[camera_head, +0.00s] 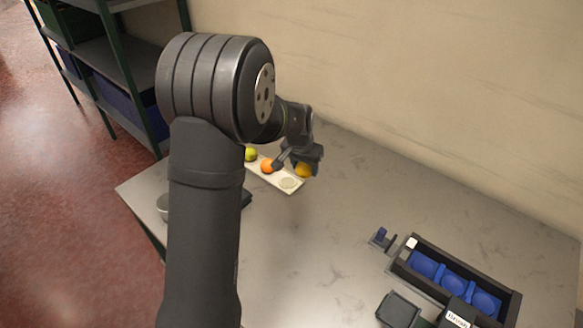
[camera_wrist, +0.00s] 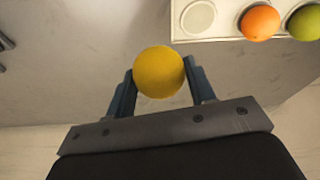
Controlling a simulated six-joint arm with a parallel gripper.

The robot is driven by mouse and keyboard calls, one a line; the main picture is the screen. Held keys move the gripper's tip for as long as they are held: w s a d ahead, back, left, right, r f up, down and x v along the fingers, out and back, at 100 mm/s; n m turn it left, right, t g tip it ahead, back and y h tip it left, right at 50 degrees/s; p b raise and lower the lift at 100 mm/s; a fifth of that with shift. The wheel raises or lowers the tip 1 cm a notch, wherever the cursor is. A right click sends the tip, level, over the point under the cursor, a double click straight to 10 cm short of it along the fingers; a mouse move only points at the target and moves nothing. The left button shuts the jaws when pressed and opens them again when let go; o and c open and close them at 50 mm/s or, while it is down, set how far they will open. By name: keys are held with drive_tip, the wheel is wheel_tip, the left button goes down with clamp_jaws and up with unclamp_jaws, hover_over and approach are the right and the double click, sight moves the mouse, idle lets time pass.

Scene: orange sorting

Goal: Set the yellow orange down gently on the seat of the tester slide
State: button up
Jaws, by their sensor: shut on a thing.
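The yellow orange (camera_wrist: 159,72) is held between the two fingers of my gripper (camera_wrist: 159,80) in the wrist view. In the head view my gripper (camera_head: 297,160) holds the yellow orange (camera_head: 304,171) above the table, near the white tray's right end. The part that may be the tester slide (camera_head: 382,238), a small dark piece with a blue upright, lies left of the black tray in the head view. I cannot make out its seat clearly.
The white tray (camera_head: 265,176) holds an orange fruit (camera_head: 267,166), a green fruit (camera_head: 251,154) and an empty round spot. A black tray (camera_head: 468,272) has blue round cups. Dark boxes (camera_head: 398,311) stand at the front. The middle table is clear.

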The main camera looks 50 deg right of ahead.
drive_tip(key=s+r, duration=0.3)
drive_tip(key=s, duration=0.1)
drive_tip(key=w+a+f+n, duration=0.2)
drive_tip(key=w+a, duration=1.4)
drive_tip(key=w, duration=0.3)
drive_tip(key=shift+s+f, duration=0.1)
drive_tip(key=shift+f, duration=3.25)
drive_tip(key=shift+f, duration=0.25)
drive_tip(key=o, duration=1.4)
drive_tip(key=shift+o, duration=0.2)
drive_tip(key=shift+r, duration=0.15)
wheel_tip(320, 180, up, 8)
